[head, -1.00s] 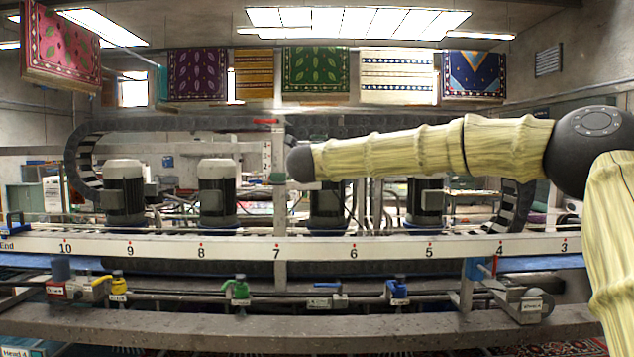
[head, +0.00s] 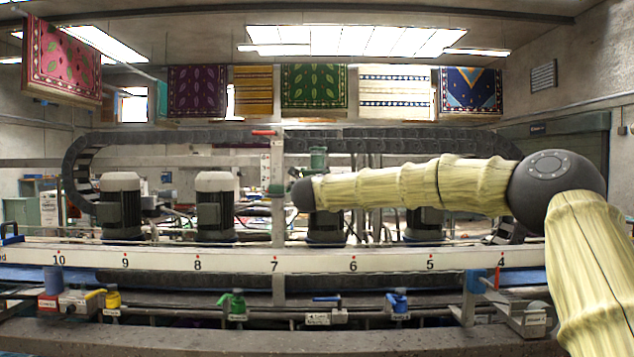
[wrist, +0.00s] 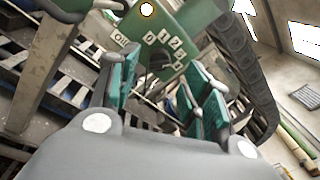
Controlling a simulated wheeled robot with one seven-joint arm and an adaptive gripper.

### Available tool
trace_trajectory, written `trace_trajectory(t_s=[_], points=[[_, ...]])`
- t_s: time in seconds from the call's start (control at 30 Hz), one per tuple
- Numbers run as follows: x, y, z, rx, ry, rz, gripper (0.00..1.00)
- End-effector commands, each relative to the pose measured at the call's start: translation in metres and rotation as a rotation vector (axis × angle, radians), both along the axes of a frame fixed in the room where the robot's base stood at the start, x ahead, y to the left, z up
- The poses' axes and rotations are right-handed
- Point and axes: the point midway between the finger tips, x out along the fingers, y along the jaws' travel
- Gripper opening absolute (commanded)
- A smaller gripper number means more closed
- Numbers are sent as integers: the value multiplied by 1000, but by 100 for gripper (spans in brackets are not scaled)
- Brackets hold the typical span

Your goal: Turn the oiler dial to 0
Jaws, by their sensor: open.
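In the wrist view, a green oiler plate (wrist: 190,18) stands ahead of my gripper, with a label that seems to read "OIL" and small white number tags 0, 1, 2 and perhaps 3. A dark round shape below the tags, probably the oiler dial (wrist: 156,62), shows beyond my fingers; its pointer setting is too small to read. My gripper (wrist: 162,88) is open, with teal-padded fingers apart and nothing between them. I see no contact with the dial.
A white numbered rail (head: 180,257) crosses the head view, with motors (head: 120,205) behind it. Below are valves with yellow, green (head: 237,303) and blue (head: 397,302) handles. A black cable chain (wrist: 240,60) lies right in the wrist view. A grey post (wrist: 45,70) stands left.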

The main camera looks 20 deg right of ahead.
Motion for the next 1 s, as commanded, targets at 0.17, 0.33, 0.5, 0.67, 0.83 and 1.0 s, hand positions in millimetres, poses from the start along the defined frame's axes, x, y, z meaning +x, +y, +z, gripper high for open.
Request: trace_trajectory(t_s=[0.17,0.33,0.5,0.67,0.83,1.0], points=[[24,-9,3,-1,0,-1,48],[36,-14,2,-1,0,-1,48],[41,-16,0,-1,0,-1,48],[41,-16,0,-1,0,0,48],[41,-16,0,-1,0,0,30],[41,-16,0,-1,0,0,3]])
